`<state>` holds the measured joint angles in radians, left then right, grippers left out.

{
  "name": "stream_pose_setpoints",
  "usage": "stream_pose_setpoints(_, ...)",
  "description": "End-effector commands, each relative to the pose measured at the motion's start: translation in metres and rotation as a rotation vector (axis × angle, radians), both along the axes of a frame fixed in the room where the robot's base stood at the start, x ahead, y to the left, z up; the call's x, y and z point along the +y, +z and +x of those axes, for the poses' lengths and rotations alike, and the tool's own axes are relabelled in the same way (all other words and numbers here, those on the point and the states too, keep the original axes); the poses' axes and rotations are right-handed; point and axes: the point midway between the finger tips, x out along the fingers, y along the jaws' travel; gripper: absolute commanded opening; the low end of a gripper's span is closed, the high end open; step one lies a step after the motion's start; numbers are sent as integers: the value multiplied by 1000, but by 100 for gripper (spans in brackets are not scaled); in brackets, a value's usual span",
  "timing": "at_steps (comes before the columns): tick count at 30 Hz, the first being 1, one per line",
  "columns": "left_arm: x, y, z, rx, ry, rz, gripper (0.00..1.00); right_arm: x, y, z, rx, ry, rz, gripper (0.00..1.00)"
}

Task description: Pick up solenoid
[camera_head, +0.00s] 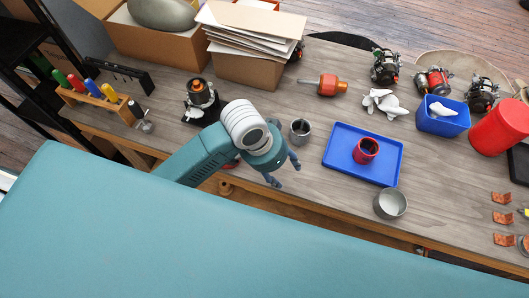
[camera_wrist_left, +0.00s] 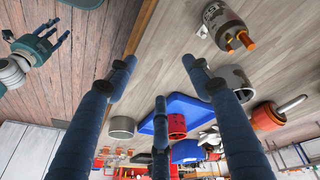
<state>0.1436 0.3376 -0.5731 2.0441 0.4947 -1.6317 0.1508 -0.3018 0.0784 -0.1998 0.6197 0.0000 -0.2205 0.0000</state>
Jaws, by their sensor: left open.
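The solenoid, a grey metal cylinder with copper-coloured terminals, seems to be the silver piece with an orange top (camera_head: 199,93) standing on the bench at left centre in the head view. In the left wrist view the solenoid (camera_wrist_left: 222,25) is at the upper right, outside the fingers. My left gripper (camera_head: 284,171) is open and empty above the bench's front edge, right of and nearer than the solenoid. Its spread fingers show in the left wrist view (camera_wrist_left: 158,82). My right gripper (camera_wrist_left: 57,38) shows at the upper left of the left wrist view, fingers apart and empty.
A grey cup (camera_head: 300,132) stands close to my left gripper. A blue tray (camera_head: 335,167) holds a red ring-shaped part (camera_head: 366,151). A metal bowl (camera_head: 390,204), an orange rotor-like part (camera_head: 328,85), a blue bin (camera_head: 442,125) and a screwdriver rack (camera_head: 90,98) are around.

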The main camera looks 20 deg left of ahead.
Motion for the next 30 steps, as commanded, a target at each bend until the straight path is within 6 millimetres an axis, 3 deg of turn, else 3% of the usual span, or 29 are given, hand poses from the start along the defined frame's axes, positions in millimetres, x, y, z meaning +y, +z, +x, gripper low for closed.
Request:
stream_pose_setpoints(4, 9, 19, 24, 36, -89, 85, 51, 1, 1, 0, -1, 0, 1, 40)
stream_pose_setpoints(9, 39, 40, 44, 96, -129, 201, 51, 1, 3, 1, -2, 0, 1, 40)
stream_pose_setpoints(16, 71, 59, 57, 153, -121, 296, 51, 1, 3, 1, -2, 0, 1, 40)
stream_pose_setpoints(30, 72, 6, 57, 159, -121, 301, 51, -1, 13, 2, -2, 1, -1, 40)
